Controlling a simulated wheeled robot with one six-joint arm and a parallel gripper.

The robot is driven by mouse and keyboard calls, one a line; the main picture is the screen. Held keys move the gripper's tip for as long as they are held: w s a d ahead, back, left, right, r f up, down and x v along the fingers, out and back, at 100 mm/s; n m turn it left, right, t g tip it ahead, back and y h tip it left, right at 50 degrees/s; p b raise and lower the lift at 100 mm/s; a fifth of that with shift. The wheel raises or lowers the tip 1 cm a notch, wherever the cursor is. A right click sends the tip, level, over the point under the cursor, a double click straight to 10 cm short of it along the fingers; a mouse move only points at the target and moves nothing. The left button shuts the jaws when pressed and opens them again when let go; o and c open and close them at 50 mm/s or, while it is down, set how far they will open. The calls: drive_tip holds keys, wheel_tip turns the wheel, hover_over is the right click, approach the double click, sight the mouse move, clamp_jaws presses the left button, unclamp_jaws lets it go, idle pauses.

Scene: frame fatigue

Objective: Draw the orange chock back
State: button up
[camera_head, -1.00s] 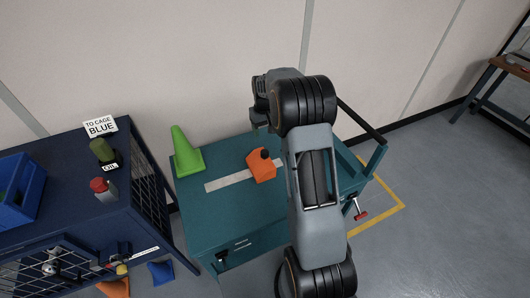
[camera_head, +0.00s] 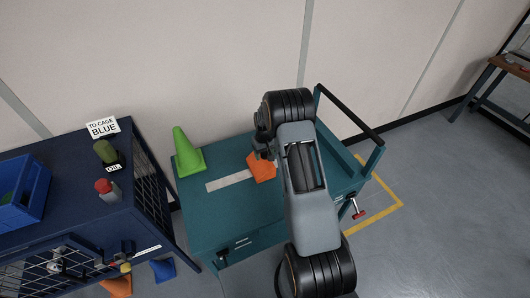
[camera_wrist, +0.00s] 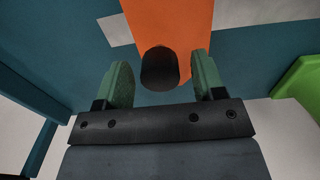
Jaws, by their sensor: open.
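The orange chock (camera_head: 262,170) lies on the teal cart top (camera_head: 215,222), at the right end of a pale strip (camera_head: 229,181). In the wrist view the orange chock (camera_wrist: 168,20) fills the top middle, with a round black knob (camera_wrist: 160,68) on its near side. My gripper (camera_wrist: 161,66) is open, with its green-padded fingers on either side of the knob. A gap shows on each side, so the fingers look apart from it. In the head view my gripper (camera_head: 263,152) is at the chock and hides the knob.
A green cone (camera_head: 187,158) stands on the cart, left of the chock. A black handrail (camera_head: 348,116) is at the cart's right end. A blue cabinet (camera_head: 70,190) to the left carries a blue bin (camera_head: 22,205) and bottles. The cart top's front left is clear.

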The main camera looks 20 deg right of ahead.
drive_tip(key=shift+a, duration=0.1)
clamp_jaws()
idle(0.6)
